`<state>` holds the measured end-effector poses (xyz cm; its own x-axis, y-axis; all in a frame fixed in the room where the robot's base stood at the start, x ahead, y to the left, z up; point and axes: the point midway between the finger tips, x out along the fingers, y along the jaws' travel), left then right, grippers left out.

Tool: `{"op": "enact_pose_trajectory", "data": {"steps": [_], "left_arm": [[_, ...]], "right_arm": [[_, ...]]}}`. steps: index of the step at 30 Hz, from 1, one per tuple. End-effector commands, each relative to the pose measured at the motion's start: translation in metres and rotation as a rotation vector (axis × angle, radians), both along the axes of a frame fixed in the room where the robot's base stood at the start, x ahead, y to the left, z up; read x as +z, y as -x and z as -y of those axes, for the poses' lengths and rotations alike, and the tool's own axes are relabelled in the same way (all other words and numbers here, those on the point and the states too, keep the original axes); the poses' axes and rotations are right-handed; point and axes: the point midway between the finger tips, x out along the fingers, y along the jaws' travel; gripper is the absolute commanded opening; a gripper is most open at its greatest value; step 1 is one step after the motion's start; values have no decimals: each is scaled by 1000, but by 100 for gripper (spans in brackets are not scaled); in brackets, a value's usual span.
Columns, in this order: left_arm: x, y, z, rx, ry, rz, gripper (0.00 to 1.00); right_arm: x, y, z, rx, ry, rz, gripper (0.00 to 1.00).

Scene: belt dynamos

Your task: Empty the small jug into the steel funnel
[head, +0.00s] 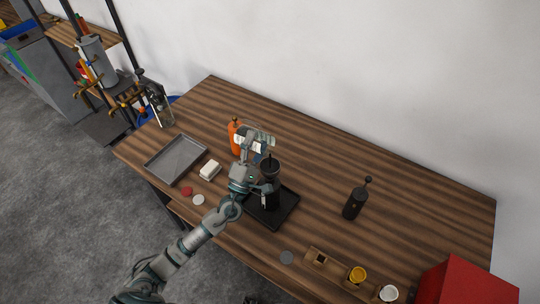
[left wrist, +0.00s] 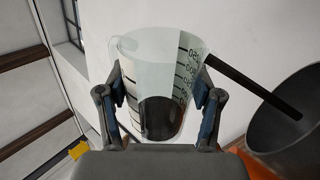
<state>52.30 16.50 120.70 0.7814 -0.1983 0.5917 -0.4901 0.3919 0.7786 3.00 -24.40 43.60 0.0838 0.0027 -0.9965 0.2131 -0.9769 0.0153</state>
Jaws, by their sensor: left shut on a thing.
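The small jug (left wrist: 128,68) is clear with dark scale marks, and dark matter shows low inside it. In the head view the jug (head: 256,137) is partly hidden by my gripper. My left gripper (left wrist: 160,105) is shut on the jug, a finger on each side, and holds it above the table. A black bar extends from the jug's rim towards a dark grey round bowl, which looks like the funnel (left wrist: 292,135). In the head view the funnel (head: 269,166) sits on a black device, just right of my gripper. My right gripper is not in view.
The black device stands on a black tray (head: 285,210). An orange bottle (head: 234,138) stands close behind the gripper. A metal tray (head: 175,158) and a white block (head: 210,170) lie left. A black grinder (head: 354,203) stands right, with clear table between.

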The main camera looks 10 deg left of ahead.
Motion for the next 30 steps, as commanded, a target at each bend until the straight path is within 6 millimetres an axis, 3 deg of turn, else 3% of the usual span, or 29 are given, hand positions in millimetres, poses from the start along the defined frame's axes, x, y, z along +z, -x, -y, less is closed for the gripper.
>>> {"op": "enact_pose_trajectory", "data": {"steps": [30], "left_arm": [[1, 1, 2, 1, -65, 30, 17]], "right_arm": [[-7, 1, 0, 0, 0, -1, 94]]}}
